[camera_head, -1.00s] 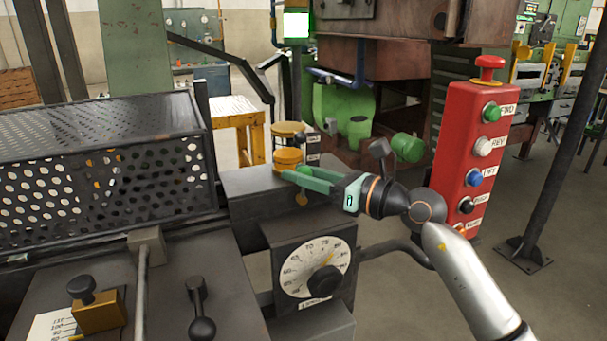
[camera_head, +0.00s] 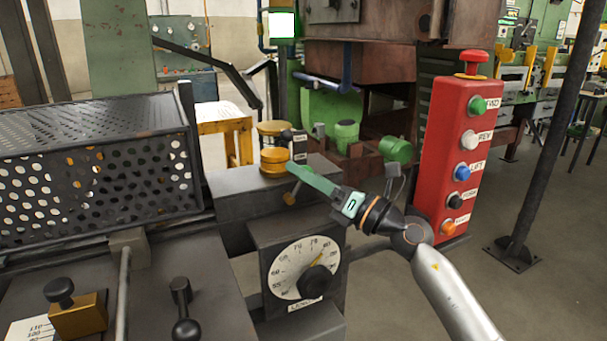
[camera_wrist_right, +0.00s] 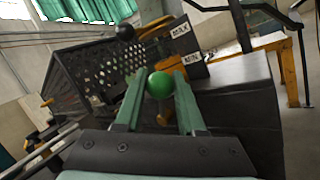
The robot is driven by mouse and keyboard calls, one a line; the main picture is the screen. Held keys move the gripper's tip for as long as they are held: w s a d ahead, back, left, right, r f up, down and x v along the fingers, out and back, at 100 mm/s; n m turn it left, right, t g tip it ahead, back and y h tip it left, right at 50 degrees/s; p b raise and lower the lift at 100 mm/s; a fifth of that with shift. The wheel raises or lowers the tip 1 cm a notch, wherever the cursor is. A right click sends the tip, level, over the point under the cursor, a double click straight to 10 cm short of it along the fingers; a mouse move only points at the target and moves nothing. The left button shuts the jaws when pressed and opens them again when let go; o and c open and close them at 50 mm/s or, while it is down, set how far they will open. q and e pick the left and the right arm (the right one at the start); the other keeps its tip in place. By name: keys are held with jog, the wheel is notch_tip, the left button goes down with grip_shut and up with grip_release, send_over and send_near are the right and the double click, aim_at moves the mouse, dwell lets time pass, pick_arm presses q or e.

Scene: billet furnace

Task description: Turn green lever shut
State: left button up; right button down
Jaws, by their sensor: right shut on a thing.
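The green lever's round green knob (camera_wrist_right: 160,85) sits between the fingertips of my right gripper (camera_wrist_right: 158,88) in the right wrist view. The gripper is shut on it. In the head view the right gripper (camera_head: 295,170) reaches in from the right, its green fingers beside a yellow round cap (camera_head: 274,162) on a dark machine block. The fingers hide the green knob there. A short brass-coloured part (camera_head: 291,193) shows just below the fingers. My left gripper is not in view.
A black ball knob (camera_wrist_right: 125,33) stands near MAX and MIN labels (camera_wrist_right: 185,42). A dial (camera_head: 304,267) is below my right gripper. A red button box (camera_head: 450,150) stands to the right of it. A perforated guard (camera_head: 95,170) is at left. Open floor lies at right.

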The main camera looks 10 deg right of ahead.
jog(key=c, duration=0.7)
grip_release()
jog(key=shift+o, duration=0.9)
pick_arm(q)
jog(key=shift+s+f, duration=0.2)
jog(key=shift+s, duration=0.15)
